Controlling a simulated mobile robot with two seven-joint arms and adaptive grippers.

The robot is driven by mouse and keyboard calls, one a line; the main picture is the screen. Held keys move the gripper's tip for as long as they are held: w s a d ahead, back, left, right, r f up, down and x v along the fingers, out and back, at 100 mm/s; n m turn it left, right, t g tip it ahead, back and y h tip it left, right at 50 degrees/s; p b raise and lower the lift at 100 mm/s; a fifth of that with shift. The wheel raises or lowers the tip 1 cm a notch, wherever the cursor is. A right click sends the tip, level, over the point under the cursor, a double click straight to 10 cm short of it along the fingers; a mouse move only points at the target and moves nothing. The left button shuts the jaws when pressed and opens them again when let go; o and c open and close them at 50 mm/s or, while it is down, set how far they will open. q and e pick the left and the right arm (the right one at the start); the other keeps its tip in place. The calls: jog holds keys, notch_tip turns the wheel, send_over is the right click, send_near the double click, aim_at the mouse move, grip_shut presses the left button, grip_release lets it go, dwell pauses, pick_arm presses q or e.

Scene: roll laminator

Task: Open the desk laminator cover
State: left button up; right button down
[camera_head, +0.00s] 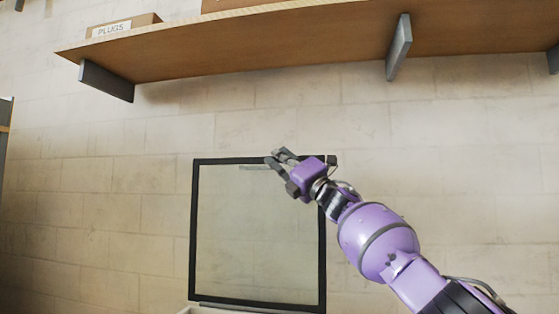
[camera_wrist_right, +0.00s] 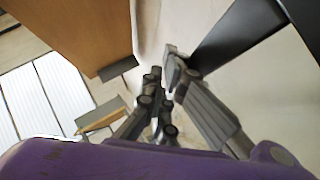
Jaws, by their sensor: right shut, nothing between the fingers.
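The laminator cover (camera_head: 255,235) is a clear panel in a black frame. In the head view it stands raised, with its lower edge at the bottom of the picture. A pale strip of the laminator body (camera_head: 200,310) shows below it, mostly cut off. My right gripper (camera_head: 276,157) is at the cover's top edge, overlapping its upper right part in the picture. It is shut and empty; I cannot tell whether it touches the frame. In the right wrist view the fingers (camera_wrist_right: 163,72) are close to a black frame bar (camera_wrist_right: 238,35). My left gripper is not in view.
A wooden shelf (camera_head: 250,58) on grey brackets (camera_head: 399,47) runs along the wall above the cover. A box labelled PLUGS (camera_head: 122,27) stands on it. The pale block wall (camera_head: 90,200) left of the cover is clear.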

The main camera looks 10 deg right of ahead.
jog(key=shift+w, duration=0.1)
jog(key=shift+d+f, duration=0.1)
jog(key=shift+d, duration=0.05)
dwell(0.4)
jog(key=v, duration=1.1)
jog(key=shift+s, duration=0.4)
jog(key=shift+d+f, duration=0.1)
jog(key=shift+f, duration=0.1)
